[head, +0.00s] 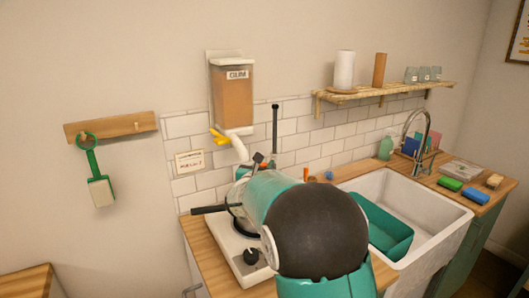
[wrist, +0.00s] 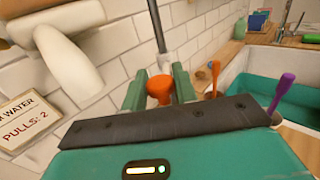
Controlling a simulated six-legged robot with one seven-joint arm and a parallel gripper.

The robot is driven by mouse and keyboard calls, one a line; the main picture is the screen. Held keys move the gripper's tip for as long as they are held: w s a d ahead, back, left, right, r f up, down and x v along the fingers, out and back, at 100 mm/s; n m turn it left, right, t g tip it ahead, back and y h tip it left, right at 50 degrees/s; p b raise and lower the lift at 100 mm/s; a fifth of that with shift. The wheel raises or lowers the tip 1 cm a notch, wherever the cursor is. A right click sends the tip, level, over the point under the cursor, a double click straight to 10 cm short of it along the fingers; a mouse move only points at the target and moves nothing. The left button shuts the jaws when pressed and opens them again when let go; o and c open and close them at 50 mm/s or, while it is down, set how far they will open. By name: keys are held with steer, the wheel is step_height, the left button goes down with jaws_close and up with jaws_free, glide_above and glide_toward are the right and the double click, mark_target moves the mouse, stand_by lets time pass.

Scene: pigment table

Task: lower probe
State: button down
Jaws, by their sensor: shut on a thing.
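An upright rod (wrist: 160,28), black above and grey below, rises behind my gripper in the wrist view. Its dark top (head: 275,112) also shows in the head view above the hotplate. An orange knob (wrist: 160,90) sits in front of the rod. My gripper (wrist: 159,86) has its two green fingers on either side of this knob and is shut on it. No separate probe tip is visible; what lies below the knob is hidden by my gripper. A pan (head: 238,217) with a black handle stands on the white hotplate (head: 228,237), largely covered by my arm.
A gum dispenser (head: 232,95) hangs on the wall, its white spout (head: 238,148) close to the left. A sign (wrist: 28,118) is on the tiles. A sink (head: 437,225) with a green tub (head: 385,235) lies right. A purple-handled tool (wrist: 283,90) stands at right in the wrist view.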

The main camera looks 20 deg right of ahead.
steer(key=shift+f, duration=0.85)
steer(key=c, duration=1.2)
jaws_free()
steer(key=shift+a, duration=0.1)
steer(key=shift+o, duration=0.2)
steer(key=v, duration=1.4)
